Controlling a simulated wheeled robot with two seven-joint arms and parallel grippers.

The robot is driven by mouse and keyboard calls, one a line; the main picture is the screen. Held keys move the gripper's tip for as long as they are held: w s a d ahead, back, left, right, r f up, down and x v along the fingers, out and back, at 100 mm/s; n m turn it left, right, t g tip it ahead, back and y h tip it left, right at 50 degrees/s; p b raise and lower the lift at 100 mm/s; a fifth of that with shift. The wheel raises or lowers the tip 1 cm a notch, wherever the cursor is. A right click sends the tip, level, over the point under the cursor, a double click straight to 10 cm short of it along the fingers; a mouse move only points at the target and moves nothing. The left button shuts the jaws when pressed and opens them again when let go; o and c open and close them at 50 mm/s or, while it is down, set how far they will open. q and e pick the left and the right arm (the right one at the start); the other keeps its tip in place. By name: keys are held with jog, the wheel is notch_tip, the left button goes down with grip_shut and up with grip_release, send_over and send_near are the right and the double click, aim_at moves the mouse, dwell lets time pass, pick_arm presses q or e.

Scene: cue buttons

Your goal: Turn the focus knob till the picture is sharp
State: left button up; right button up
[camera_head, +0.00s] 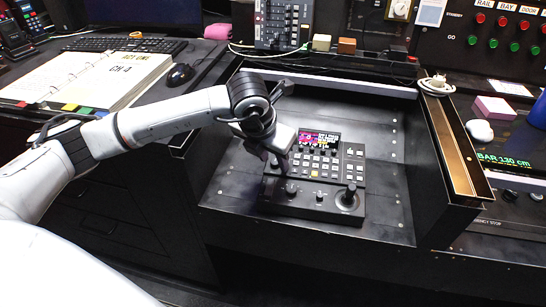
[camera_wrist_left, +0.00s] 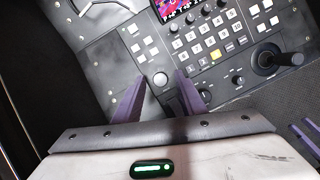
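A dark control console (camera_head: 312,207) with a small colourful screen (camera_head: 322,139), several square buttons, small knobs and a joystick (camera_head: 348,196) lies in the recessed desk bay. My left gripper (camera_head: 277,166) is over the console's left part. In the left wrist view its two purple fingers (camera_wrist_left: 160,77) are spread apart with nothing held. A pale round control (camera_wrist_left: 160,79) on the console shows between the fingertips. The joystick (camera_wrist_left: 277,60) is at the right in that view. I cannot tell which control is the focus knob. The screen's sharpness is too small to judge.
The bay has a raised right wall (camera_head: 450,150) and a white strip (camera_head: 330,80) at the back. An open binder (camera_head: 85,75), a keyboard (camera_head: 120,44) and a mouse (camera_head: 180,74) lie on the left desk. Bare panel lies right of the console.

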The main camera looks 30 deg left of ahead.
pick_arm(q)
jog(key=shift+c, duration=0.3)
grip_shut()
jog(key=shift+f+m+b, duration=0.25)
jog(key=shift+m+b, duration=0.45)
jog(key=shift+r+m+h+b, duration=0.15)
jog(key=shift+m+h+b, duration=0.25)
jog(key=shift+m, duration=0.4)
jog(key=shift+o, duration=0.3)
grip_release()
jog(key=shift+r, duration=0.1)
